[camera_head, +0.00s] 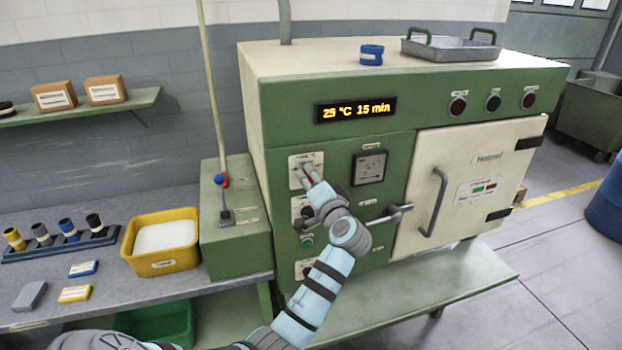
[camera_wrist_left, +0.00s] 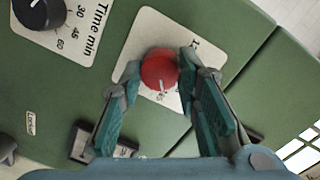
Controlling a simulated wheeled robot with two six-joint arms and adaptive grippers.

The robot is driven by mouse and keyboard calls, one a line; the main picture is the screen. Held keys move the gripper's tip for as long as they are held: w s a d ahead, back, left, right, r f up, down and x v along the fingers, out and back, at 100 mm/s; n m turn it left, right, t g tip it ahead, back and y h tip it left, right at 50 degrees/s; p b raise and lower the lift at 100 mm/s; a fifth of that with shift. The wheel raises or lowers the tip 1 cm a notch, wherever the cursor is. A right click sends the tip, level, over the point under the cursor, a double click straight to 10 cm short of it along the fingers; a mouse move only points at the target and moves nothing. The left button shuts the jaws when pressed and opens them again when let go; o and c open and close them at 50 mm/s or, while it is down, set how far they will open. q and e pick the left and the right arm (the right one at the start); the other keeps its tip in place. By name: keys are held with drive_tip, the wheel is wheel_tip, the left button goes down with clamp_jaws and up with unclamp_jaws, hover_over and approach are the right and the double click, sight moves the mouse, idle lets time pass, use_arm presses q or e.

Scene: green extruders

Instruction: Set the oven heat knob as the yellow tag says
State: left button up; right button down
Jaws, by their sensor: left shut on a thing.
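The oven (camera_head: 400,105) is a green cabinet with a cream door. Its red knob (camera_wrist_left: 160,70) sits on a white plate (camera_head: 295,162) at the upper left of the front. My left gripper (camera_head: 308,176) is shut on this red knob, one finger on each side in the left wrist view (camera_wrist_left: 158,92). The fingers hide much of the scale, and the setting cannot be read. The display (camera_head: 355,109) glows with about "25 °C 15 min"; its second digit is unclear. A yellow tag (camera_head: 75,294) lies on the bench, its print too small to read. My right gripper is not in view.
A black time knob (camera_wrist_left: 42,10) is beside the red one in the left wrist view. A square gauge (camera_head: 369,167) and door handle (camera_head: 437,203) are to the right. A yellow bin (camera_head: 152,263), blue tag (camera_head: 83,268) and grey block (camera_head: 29,296) are on the bench.

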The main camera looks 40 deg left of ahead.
use_arm(q)
drive_tip(key=shift+f+m, duration=0.1)
drive_tip(key=shift+m, duration=0.7)
drive_tip(key=o, duration=1.2)
drive_tip(key=shift+c, duration=0.2)
drive_tip(key=v, duration=0.7)
drive_tip(key=shift+d, duration=0.35)
drive_tip(key=shift+a, duration=0.15)
